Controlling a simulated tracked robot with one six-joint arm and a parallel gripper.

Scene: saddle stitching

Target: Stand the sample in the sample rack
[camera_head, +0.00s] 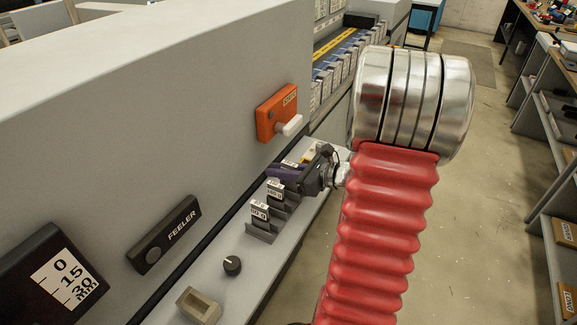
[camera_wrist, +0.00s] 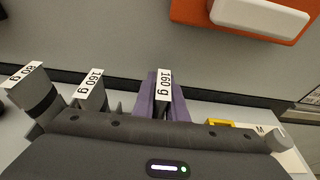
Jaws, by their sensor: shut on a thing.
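In the head view my gripper (camera_head: 287,172) is over the ledge, at the far end of a row of labelled grey pieces. Another piece marked "160 g" (camera_wrist: 92,87) and one marked "80 g" (camera_wrist: 23,75) stand to the left in the wrist view. These appear to be part of the sample rack (camera_head: 262,226). The lower end of the held sample is hidden, so I cannot tell whether it touches the rack.
An orange box with a white lever (camera_head: 277,112) is on the machine wall above my gripper. A yellow item (camera_wrist: 219,122) lies to the right. A black knob (camera_head: 232,266) and a beige tray (camera_head: 199,306) are on the ledge nearer me.

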